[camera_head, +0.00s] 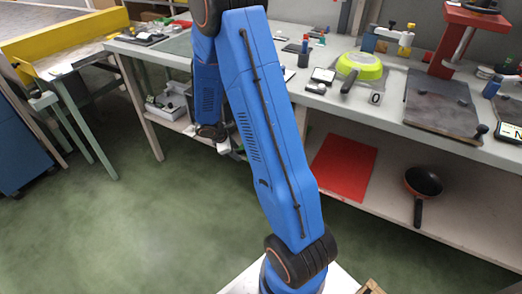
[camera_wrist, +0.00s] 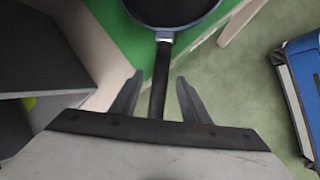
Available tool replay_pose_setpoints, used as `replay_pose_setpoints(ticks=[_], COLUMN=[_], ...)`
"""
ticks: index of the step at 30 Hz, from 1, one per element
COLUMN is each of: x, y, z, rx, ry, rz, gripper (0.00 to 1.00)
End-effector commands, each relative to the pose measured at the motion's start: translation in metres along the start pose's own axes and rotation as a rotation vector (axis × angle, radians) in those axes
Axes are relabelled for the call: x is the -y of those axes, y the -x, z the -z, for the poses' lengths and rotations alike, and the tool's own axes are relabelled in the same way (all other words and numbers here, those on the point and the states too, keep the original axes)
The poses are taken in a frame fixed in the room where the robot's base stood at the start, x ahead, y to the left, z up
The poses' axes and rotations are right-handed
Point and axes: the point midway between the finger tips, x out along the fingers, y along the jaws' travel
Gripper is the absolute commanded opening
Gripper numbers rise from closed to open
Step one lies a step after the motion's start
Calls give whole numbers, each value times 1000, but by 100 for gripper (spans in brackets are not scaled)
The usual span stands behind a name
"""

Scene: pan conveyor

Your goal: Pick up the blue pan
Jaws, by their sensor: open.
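The blue pan (camera_wrist: 182,20) shows at the top of the wrist view, with a dark inside and a blue rim; its far part is cut off by the frame edge. Its black handle points toward me and runs between the two fingers of my gripper (camera_wrist: 158,78). The fingers are open, one on each side of the handle, with a gap visible on both sides. I cannot tell the height between fingers and handle. In the head view I cannot make out the blue pan; my blue arm covers the middle of the picture.
A green surface (camera_wrist: 112,30) lies under the pan. In the head view a green pan (camera_head: 360,66) is on the worktop (camera_head: 398,118). A red-rimmed dark pan (camera_head: 423,182) and a red mat (camera_head: 343,167) are on the lower shelf (camera_head: 470,215).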

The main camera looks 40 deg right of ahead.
Motion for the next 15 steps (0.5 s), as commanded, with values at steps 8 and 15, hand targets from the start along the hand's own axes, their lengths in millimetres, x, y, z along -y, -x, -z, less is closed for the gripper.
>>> replay_pose_setpoints(ticks=[8,15], x=[0,0], y=[0,1], z=[0,0], rx=[0,1], ry=[0,0], rz=[0,-1], gripper=[0,0])
